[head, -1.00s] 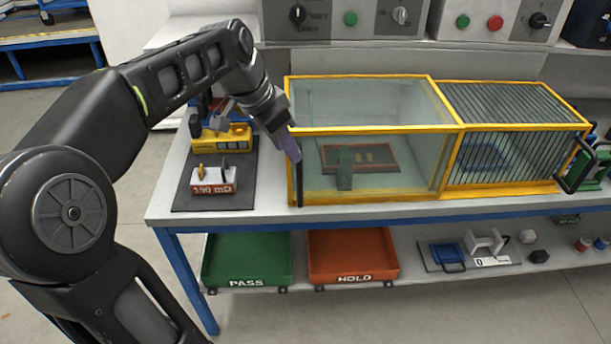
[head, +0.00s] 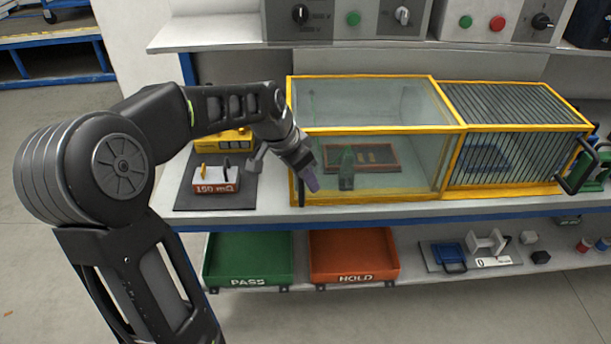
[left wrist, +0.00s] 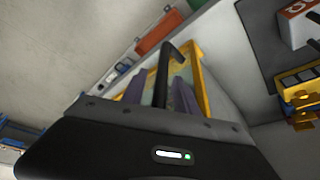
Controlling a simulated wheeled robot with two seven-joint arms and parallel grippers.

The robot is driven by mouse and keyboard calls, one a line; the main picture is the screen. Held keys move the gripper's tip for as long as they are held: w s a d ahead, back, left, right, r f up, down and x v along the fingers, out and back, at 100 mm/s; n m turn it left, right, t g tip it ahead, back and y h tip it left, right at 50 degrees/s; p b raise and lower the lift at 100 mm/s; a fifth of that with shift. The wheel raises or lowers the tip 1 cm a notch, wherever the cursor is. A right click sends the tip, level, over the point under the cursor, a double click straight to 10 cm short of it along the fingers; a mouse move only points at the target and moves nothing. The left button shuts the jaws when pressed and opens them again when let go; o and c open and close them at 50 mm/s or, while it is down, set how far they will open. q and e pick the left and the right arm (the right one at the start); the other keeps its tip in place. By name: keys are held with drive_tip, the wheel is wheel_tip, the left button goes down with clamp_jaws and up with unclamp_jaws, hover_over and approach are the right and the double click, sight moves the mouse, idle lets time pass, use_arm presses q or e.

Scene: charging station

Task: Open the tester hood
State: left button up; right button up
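The tester hood (head: 380,131) is a clear box with a yellow frame, shut on the bench. A green part and an orange-brown framed board (head: 375,157) show through its front pane. A black bar handle stands at its front left corner, mostly hidden in the head view by my left gripper (head: 312,182). In the left wrist view the black handle (left wrist: 163,78) shows between the two purple fingers of my left gripper (left wrist: 160,95). The fingers are apart, with gaps visible beside the handle. My right gripper is not in view.
A slatted yellow-framed box (head: 515,130) adjoins the hood on the right, with a black handle (head: 575,170). A meter marked 150 mΩ (head: 215,186) sits on a dark mat at left. Green PASS (head: 248,262) and red HOLD (head: 353,260) bins are below.

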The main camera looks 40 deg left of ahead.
use_arm(q)
drive_tip(key=c, duration=0.7)
clamp_jaws()
drive_tip(key=shift+w, duration=0.1)
idle(0.7)
